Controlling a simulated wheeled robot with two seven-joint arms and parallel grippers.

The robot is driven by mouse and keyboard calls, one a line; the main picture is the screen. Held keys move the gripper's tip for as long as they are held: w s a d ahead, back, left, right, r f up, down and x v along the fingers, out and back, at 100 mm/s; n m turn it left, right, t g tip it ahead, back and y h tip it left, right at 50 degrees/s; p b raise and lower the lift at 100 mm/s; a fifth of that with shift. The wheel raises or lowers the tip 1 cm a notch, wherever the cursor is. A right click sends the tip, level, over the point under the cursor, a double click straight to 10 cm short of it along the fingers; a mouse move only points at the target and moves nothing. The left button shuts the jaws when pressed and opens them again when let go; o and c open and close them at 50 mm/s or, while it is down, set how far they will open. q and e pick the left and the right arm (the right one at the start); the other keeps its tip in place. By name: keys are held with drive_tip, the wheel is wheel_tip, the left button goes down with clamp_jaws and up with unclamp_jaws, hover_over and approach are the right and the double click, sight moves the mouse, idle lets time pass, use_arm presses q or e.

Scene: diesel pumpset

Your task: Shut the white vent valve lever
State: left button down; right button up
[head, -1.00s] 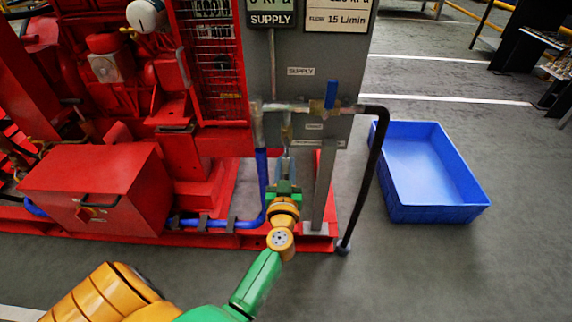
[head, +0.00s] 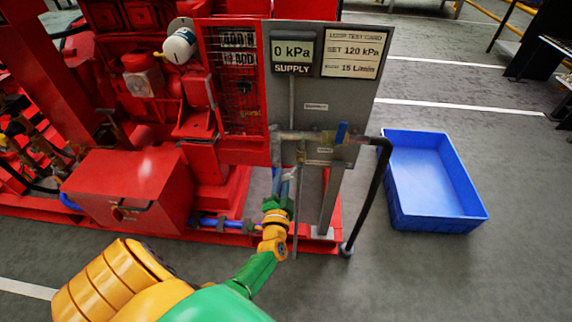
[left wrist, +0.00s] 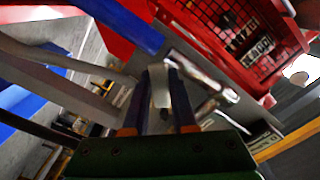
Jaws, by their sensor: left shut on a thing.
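The white vent valve lever (left wrist: 160,85) shows in the left wrist view as a pale bar between the two dark fingers of my left gripper (left wrist: 158,100). The gripper is shut on it. In the head view my left gripper (head: 281,186) is just below the horizontal grey pipe on the front of the grey panel (head: 318,105). There the lever is mostly hidden by the fingers, and its exact angle cannot be told. My right gripper is in neither view.
A blue-handled valve (head: 341,132) sits on the pipe to the right of my gripper. A black hose (head: 369,195) runs down to the floor. The red pumpset (head: 130,185) stands left, a blue crate (head: 437,220) right. The gauge (head: 292,50) reads 0 kPa.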

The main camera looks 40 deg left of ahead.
use_arm(q)
drive_tip(key=m+p, duration=0.1)
drive_tip(key=r+m+p, duration=0.1)
drive_tip(key=a+r+m+p, duration=0.1)
drive_tip(key=shift+s+m, duration=0.3)
drive_tip(key=shift+s+a+r+m+p, duration=0.1)
drive_tip(key=shift+r+m+p, duration=0.45)
drive_tip(key=shift+m, duration=0.45)
drive_tip(key=shift+a+r+m+p, duration=0.1)
drive_tip(key=shift+r+m+p, duration=0.25)
drive_tip(key=shift+m+p, duration=0.45)
drive_tip(key=shift+m, duration=0.3)
drive_tip(key=c, duration=0.7)
unclamp_jaws()
drive_tip(key=shift+r, duration=0.1)
drive_tip(key=p+v, duration=0.1)
drive_tip(key=v, duration=0.6)
drive_tip(key=shift+d+p, duration=0.1)
drive_tip(key=shift+p, duration=0.2)
